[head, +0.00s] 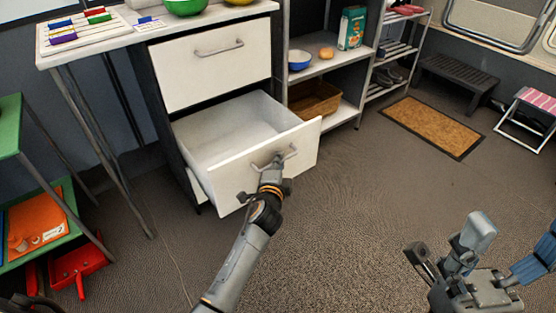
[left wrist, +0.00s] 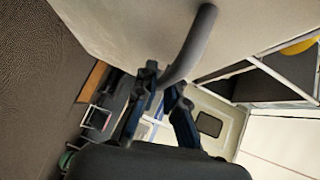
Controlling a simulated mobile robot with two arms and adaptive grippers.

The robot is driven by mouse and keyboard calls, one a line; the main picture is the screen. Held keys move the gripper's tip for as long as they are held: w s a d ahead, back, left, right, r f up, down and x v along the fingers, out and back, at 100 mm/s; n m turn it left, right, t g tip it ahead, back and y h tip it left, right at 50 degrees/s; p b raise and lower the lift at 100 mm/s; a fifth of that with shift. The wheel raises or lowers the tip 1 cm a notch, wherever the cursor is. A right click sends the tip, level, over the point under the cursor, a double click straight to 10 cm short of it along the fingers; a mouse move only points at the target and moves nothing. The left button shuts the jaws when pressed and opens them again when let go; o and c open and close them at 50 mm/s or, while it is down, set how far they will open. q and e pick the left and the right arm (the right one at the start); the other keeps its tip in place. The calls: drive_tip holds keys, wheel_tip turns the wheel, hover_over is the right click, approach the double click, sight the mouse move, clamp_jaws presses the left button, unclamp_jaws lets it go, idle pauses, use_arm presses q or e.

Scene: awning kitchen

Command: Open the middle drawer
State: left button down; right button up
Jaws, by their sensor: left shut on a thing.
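The middle drawer (head: 262,167) of the white cabinet is pulled well out, and its inside looks empty. Its curved grey handle (head: 288,152) is on the front panel. My left gripper (head: 272,164) is at the handle, shut on it. In the left wrist view the handle (left wrist: 190,45) runs down between the two dark fingers of the left gripper (left wrist: 163,95). The top drawer (head: 212,65) above is closed. The bottom drawer is mostly hidden behind the open one. My right gripper (head: 450,250) is at the lower right over the floor, apart from the cabinet, with its fingers spread and empty.
An open shelf (head: 335,72) with a blue bowl (head: 299,60) and a basket (head: 314,99) stands right of the drawer. A green rack (head: 45,190) stands at the left. A brown doormat (head: 432,126) lies at the right. The floor before the drawer is clear.

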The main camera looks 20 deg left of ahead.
use_arm(q)
drive_tip(key=c, duration=1.4)
unclamp_jaws()
drive_tip(key=shift+s, duration=0.1)
drive_tip(key=s+d+r, duration=0.1)
drive_tip(key=s, duration=1)
drive_tip(key=shift+s+d+r, duration=0.15)
drive_tip(key=shift+s+r, duration=0.15)
drive_tip(key=shift+r, duration=0.05)
